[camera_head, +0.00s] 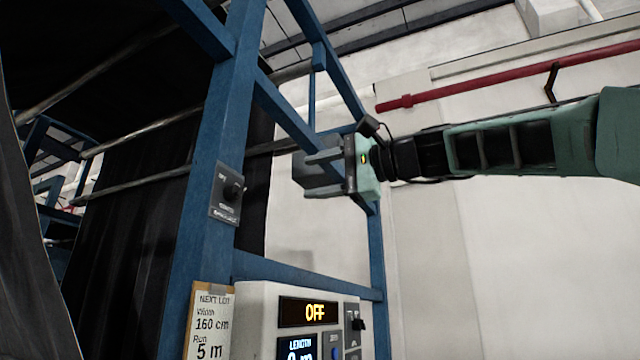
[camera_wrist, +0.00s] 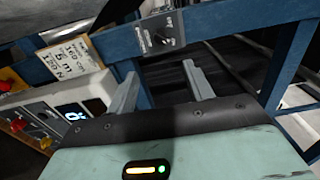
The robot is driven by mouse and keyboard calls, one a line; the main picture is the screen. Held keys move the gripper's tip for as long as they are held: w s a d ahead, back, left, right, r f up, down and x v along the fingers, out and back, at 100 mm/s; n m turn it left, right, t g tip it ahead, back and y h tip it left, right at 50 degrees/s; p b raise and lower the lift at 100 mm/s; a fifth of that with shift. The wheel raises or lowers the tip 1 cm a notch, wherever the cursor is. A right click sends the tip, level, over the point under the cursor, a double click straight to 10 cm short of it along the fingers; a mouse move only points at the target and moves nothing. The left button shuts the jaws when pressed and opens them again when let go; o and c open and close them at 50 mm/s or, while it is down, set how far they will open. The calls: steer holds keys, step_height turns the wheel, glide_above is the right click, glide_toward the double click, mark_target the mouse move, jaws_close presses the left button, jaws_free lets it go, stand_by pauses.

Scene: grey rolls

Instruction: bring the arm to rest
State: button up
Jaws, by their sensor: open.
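My gripper (camera_head: 318,172) is held out from the right of the head view on my green arm, in front of the blue frame. In the wrist view my gripper (camera_wrist: 160,84) has its two grey fingers apart, with nothing between them. A dark plate with a black knob (camera_head: 231,190) is fixed to the blue post, left of my gripper and apart from it. The plate and knob also show in the wrist view (camera_wrist: 160,32), beyond the fingertips.
A blue post (camera_head: 207,165) and crossbars stand close around my gripper. A white control box (camera_head: 262,298) with an "OFF" display sits below. A note (camera_head: 209,322) is on the post. Dark cloth (camera_head: 130,230) hangs at left. A red pipe (camera_head: 500,75) runs along the pale wall.

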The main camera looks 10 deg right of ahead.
stand_by(0.6)
steer(key=s+a+f+n+g+h, duration=0.2)
steer(key=a+f, duration=0.1)
steer(key=f, duration=0.9)
steer(key=s+a+f+n+g+h, duration=0.2)
steer(key=a+f+g, duration=0.1)
steer(key=f, duration=1)
steer(key=s+a+f+n+g+h, duration=0.2)
steer(key=s+a+f+h, duration=0.1)
steer(key=f, duration=0.9)
steer(key=s+d+f+n+g+h, duration=0.2)
steer(key=s+d+f+n+h, duration=0.1)
steer(key=s+f, duration=0.7)
steer(key=s+d+f+n+g+h, duration=0.2)
steer(key=s+d+f+n, duration=0.4)
steer(key=s+f, duration=0.5)
step_height(320, 180, down, 4)
steer(key=shift+d+f+n+h, duration=0.1)
steer(key=shift+d+n+h, duration=0.2)
steer(key=shift+d+h, duration=0.6)
steer(key=shift+w, duration=0.1)
